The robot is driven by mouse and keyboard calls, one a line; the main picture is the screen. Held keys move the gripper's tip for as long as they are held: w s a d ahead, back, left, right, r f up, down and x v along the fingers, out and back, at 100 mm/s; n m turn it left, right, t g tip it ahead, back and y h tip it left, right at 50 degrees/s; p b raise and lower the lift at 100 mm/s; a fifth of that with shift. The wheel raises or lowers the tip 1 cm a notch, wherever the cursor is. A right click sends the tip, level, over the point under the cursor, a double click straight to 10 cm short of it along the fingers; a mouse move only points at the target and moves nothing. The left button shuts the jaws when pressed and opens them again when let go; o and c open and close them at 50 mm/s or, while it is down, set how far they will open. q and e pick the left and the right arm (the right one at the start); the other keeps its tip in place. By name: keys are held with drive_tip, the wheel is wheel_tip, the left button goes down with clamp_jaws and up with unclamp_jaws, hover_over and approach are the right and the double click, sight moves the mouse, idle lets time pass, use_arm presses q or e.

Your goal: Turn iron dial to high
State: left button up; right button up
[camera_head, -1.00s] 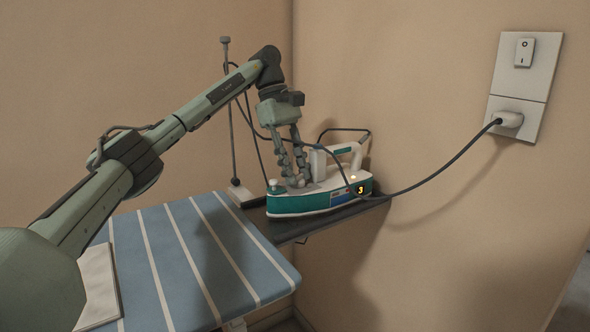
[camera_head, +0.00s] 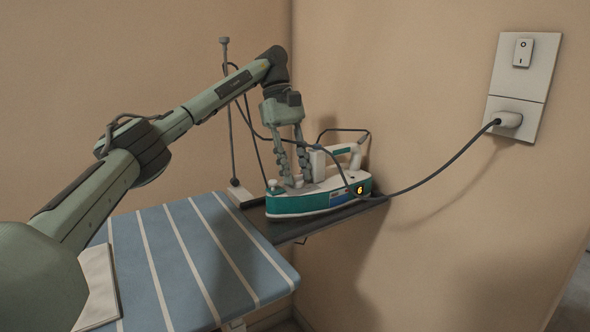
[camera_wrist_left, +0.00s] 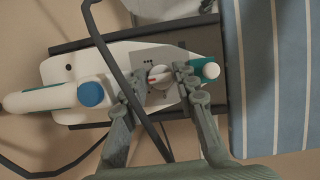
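The iron (camera_head: 318,203), white on top with a teal body, stands on a dark shelf at the end of the ironing board. The orange display (camera_head: 360,190) on its end reads 6. In the wrist view, the iron (camera_wrist_left: 115,62) shows a round white dial (camera_wrist_left: 160,76) with a red mark. My left gripper (camera_head: 297,183) reaches down from above onto the iron. In the wrist view, the fingertips of my left gripper (camera_wrist_left: 161,79) are on either side of the dial, closed in around it. My right gripper is out of view.
The striped blue board (camera_head: 185,260) lies in front, with a pale flat item (camera_head: 97,285) at its left. The iron's cord (camera_head: 440,172) loops around the iron and runs to a wall socket plate (camera_head: 515,115). A thin upright stand (camera_head: 231,120) is behind.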

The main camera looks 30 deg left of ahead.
use_arm(q)
drive_tip(key=o, duration=0.3)
idle(0.4)
